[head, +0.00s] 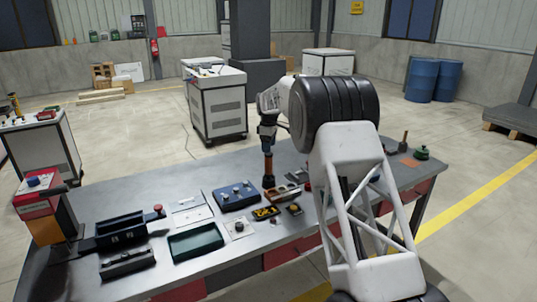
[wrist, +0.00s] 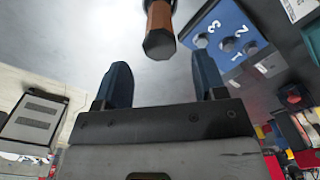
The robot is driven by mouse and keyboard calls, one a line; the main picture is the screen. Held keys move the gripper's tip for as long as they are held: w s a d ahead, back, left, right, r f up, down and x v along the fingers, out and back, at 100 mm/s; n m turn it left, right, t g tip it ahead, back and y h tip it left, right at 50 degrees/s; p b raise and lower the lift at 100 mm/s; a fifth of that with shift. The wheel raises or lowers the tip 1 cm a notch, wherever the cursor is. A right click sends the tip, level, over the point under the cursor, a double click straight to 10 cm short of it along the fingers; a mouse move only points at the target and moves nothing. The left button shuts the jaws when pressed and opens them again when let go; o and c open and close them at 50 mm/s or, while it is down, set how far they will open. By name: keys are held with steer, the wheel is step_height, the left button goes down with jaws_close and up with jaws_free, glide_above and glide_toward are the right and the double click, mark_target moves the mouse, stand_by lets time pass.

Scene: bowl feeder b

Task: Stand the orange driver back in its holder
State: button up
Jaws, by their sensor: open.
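The orange driver (head: 268,163) stands about upright on the grey table, its lower end at a small dark base or collar (head: 268,182); how deep it sits there I cannot tell. My gripper (head: 267,145) is just above the driver's top, pointing down. In the wrist view my gripper (wrist: 162,75) is open, with two dark blue fingers apart and nothing between them. The driver (wrist: 160,22) shows beyond the fingertips, its blunt end facing the camera, apart from both fingers.
A blue panel with knobs (head: 236,196) lies left of the driver. A sectioned tray (head: 283,194) and small yellow-black parts (head: 266,212) lie close in front. A green tray (head: 196,242) and black boxes lie further left. A green object (head: 422,153) stands at the right end.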

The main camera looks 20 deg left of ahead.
steer(key=shift+r, duration=2.45)
